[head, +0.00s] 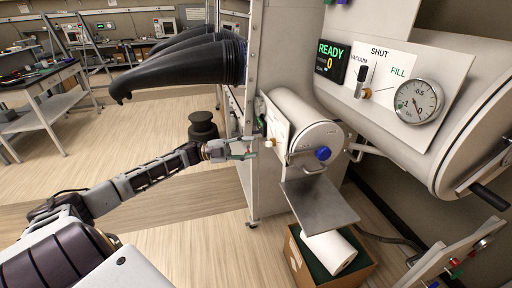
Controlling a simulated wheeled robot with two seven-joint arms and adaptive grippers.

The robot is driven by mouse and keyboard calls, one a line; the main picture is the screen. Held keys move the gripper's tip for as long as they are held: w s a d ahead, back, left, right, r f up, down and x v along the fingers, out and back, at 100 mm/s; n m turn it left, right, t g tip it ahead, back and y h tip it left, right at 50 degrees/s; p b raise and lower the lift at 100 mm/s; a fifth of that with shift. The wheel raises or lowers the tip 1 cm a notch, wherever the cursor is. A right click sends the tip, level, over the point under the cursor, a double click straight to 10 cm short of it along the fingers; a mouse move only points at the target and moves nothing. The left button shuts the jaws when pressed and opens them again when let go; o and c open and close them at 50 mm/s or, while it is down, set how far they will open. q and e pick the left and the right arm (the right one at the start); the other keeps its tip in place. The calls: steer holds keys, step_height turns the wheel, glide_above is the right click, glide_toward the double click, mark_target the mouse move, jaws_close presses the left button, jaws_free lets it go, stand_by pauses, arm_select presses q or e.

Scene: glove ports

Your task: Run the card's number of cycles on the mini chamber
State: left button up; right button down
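The mini chamber (306,122) is a small pale cylinder with a blue knob (322,153) on its near end. A black display (331,61) reads READY and 0. On the white panel, a black valve handle (360,76) points upward, below the VACUUM and SHUT labels and away from FILL. A round gauge (415,101) is right of it; its reading is unclear. My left gripper (252,148) is just left of the chamber's pale side plate (276,127), its fingers apart with nothing visible between them. No readable card shows. My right gripper is out of view.
Black gloves (185,65) stick out left above my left arm. A metal shelf (318,202) sits below the chamber, over a box (330,265) with a white roll. A large cylinder (455,110) is at right.

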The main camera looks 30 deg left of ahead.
arm_select(q)
steer(key=shift+v, duration=2.45)
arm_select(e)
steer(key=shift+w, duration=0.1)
